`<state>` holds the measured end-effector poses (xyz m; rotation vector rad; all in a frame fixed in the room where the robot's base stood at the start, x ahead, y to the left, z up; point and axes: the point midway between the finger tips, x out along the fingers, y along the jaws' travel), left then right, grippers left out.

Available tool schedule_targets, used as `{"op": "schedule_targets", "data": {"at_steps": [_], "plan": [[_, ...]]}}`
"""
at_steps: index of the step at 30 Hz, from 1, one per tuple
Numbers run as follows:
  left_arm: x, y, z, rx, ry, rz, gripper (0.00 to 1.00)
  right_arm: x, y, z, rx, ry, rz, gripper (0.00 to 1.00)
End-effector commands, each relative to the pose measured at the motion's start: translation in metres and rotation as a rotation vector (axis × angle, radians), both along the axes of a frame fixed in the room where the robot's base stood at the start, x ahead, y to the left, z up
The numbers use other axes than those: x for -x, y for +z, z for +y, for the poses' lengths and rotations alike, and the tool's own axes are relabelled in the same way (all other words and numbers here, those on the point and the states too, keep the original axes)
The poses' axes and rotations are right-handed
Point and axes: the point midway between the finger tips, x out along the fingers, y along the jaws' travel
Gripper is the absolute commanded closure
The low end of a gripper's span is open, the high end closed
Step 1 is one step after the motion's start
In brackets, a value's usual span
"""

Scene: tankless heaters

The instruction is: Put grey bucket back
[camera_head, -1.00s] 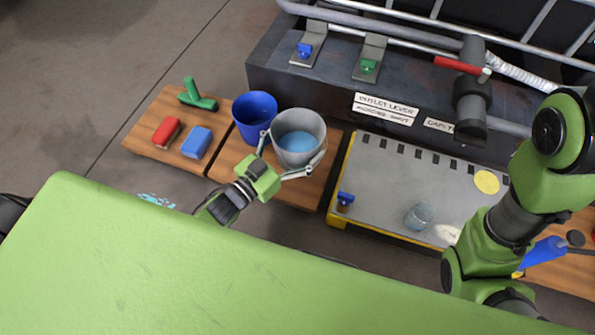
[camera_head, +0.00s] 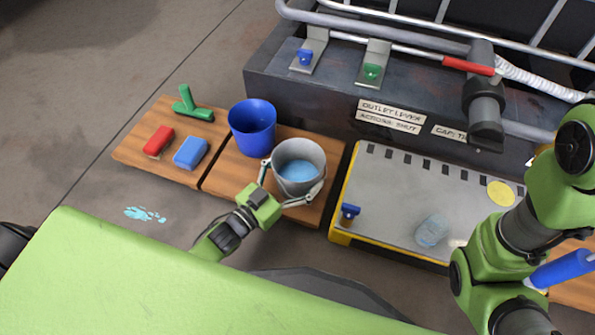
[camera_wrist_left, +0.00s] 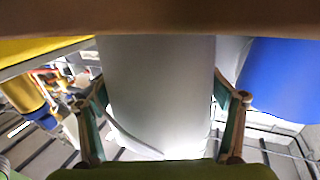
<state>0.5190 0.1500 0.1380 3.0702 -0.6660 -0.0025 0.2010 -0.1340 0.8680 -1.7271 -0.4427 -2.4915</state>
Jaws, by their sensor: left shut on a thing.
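The grey bucket (camera_head: 299,181) with light blue liquid inside stands upright at the front of the wooden board, close to its right edge. My left gripper (camera_head: 293,178) is shut on it, one finger on each side of its wall. In the left wrist view the bucket's pale side (camera_wrist_left: 160,95) fills the space between the two fingers (camera_wrist_left: 162,125). I cannot tell whether its base rests on the wood or is slightly raised. My right arm stands at the right of the head view; its gripper does not show clearly.
A blue bucket (camera_head: 252,128) stands close behind and left of the grey one. A red brush (camera_head: 158,141), a blue sponge (camera_head: 190,152) and a green tool (camera_head: 189,104) lie on the left board. The yellow-edged grey panel (camera_head: 390,205) is just right. Blue liquid is spilled on the floor (camera_head: 144,214).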

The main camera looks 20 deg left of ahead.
Motion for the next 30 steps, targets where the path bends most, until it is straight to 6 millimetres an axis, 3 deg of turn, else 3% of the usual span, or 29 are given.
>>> {"op": "schedule_targets", "data": {"at_steps": [4, 5, 6, 18, 30], "plan": [[0.000, -0.002, 0.000, 0.001, 0.000, -0.002, 0.43, 0.000, -0.002, 0.000, 0.000, 0.000, -0.001, 1.00], [0.000, -0.003, 0.000, 0.000, 0.000, 0.000, 0.12, 0.000, -0.002, 0.000, 0.000, 0.000, -0.001, 1.00], [0.000, -0.002, 0.000, 0.000, 0.000, 0.000, 0.01, 0.000, -0.001, 0.000, 0.000, 0.000, -0.001, 1.00], [0.003, 0.002, 0.001, -0.001, 0.000, 0.002, 0.00, 0.000, 0.004, 0.000, 0.000, 0.000, -0.001, 1.00], [0.075, 0.004, 0.034, -0.002, 0.000, 0.005, 0.00, 0.000, 0.044, 0.000, 0.000, 0.000, -0.001, 1.00]]}}
